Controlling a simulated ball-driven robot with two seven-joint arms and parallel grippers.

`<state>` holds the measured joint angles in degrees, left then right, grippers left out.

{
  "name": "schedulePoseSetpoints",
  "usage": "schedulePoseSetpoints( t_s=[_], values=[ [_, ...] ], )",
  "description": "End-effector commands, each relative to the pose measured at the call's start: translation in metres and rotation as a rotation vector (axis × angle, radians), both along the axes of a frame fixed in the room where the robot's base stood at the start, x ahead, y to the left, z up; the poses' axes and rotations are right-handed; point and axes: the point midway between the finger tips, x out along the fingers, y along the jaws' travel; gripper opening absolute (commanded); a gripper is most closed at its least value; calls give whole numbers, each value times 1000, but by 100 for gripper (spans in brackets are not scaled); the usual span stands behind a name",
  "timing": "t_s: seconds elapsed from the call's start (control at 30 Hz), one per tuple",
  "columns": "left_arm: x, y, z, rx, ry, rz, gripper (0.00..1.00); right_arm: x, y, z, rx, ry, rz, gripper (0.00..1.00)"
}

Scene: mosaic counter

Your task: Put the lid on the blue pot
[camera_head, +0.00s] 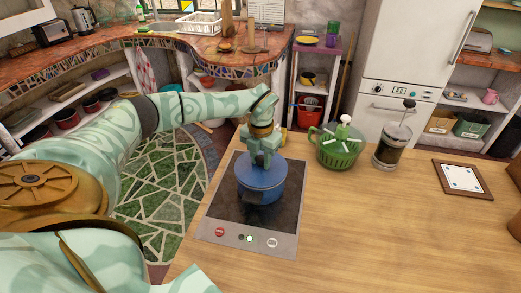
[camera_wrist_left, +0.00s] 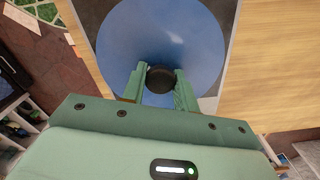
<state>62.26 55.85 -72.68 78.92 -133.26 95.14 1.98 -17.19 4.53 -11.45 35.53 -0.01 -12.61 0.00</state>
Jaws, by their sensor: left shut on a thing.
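The blue pot (camera_head: 270,195) stands on the dark cooktop at the left end of the wooden counter. The blue lid (camera_head: 262,174) is directly over the pot's top and looks about level. I cannot tell if it touches the rim all round. My left gripper (camera_head: 260,160) comes down from above and is shut on the lid's dark round knob (camera_wrist_left: 160,79). In the left wrist view the lid (camera_wrist_left: 160,30) spreads out beyond the fingers (camera_wrist_left: 158,84) and hides the pot. My right gripper is in neither view.
The cooktop (camera_head: 222,215) has bare room around the pot. A green basket (camera_head: 338,152), a glass press with a dark base (camera_head: 392,140) and a framed board (camera_head: 462,179) stand to the right. The counter's front middle (camera_head: 380,230) is clear.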

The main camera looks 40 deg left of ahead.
Motion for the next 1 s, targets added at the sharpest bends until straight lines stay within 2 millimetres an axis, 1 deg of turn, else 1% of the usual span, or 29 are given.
schedulePoseSetpoints(
  t_s=[1.0],
  values=[
    [0, 0, -3, 0, 0, 0, 4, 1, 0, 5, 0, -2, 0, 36]
  ],
)
